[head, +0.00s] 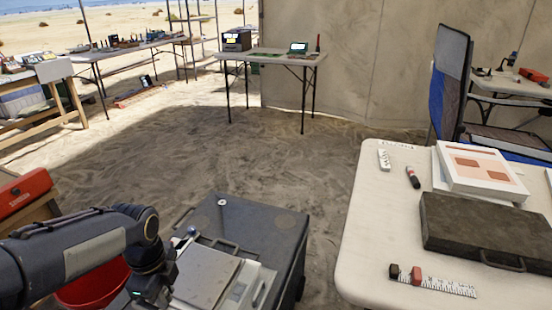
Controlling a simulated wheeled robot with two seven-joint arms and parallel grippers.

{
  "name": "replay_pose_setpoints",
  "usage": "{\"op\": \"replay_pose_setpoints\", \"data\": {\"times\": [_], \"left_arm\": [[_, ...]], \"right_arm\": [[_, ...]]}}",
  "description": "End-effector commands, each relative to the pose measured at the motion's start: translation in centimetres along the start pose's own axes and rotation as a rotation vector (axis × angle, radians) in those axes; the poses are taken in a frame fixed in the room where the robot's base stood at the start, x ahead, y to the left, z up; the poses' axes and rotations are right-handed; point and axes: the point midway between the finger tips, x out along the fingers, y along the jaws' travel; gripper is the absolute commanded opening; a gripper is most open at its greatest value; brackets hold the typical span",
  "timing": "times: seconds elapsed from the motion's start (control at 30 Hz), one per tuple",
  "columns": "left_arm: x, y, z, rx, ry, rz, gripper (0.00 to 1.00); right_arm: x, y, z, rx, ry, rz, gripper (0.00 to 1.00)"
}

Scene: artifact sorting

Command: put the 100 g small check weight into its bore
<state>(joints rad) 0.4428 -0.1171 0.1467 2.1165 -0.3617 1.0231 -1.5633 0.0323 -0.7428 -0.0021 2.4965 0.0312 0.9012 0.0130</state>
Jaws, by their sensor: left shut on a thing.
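My left gripper (153,288) comes down at the bottom left, beside the balance (204,274) with its flat square pan. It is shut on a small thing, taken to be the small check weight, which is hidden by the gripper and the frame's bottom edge. A small pale round piece with a dark centre (222,203) is on the dark grey case top (262,228) behind the balance; it is too small to identify. I cannot make out the bore. My right gripper is not in view.
A white table (375,235) on the right bears a dark flat case (485,232), a white box (480,170), a marker (412,177) and a scale strip (440,284). A red bucket (92,287) is beneath my left arm. Sandy floor lies clear ahead.

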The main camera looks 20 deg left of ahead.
Motion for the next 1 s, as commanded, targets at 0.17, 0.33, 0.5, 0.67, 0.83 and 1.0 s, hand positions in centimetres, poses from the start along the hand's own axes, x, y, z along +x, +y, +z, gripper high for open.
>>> {"op": "replay_pose_setpoints", "data": {"times": [0.17, 0.33, 0.5, 0.67, 0.83, 1.0], "left_arm": [[0.5, -2.4, -1.4, -0.175, 0.003, 0.009, 0.00], [1.2, -5.5, -3.6, -0.437, -0.001, 0.019, 0.00], [2.1, -8.4, -6.4, -0.708, -0.014, 0.024, 0.00], [3.2, -10.8, -9.5, -0.961, -0.031, 0.024, 0.00], [4.2, -12.6, -12.5, -1.190, -0.048, 0.014, 0.00], [5.1, -13.8, -15.2, -1.371, -0.059, 0.001, 0.00]], "right_arm": [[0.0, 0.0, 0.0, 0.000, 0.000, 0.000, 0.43], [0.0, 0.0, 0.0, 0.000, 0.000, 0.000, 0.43], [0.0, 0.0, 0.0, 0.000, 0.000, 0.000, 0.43], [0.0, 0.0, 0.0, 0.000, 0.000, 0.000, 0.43], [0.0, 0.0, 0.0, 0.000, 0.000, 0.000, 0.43], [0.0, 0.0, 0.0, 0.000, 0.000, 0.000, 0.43]]}}
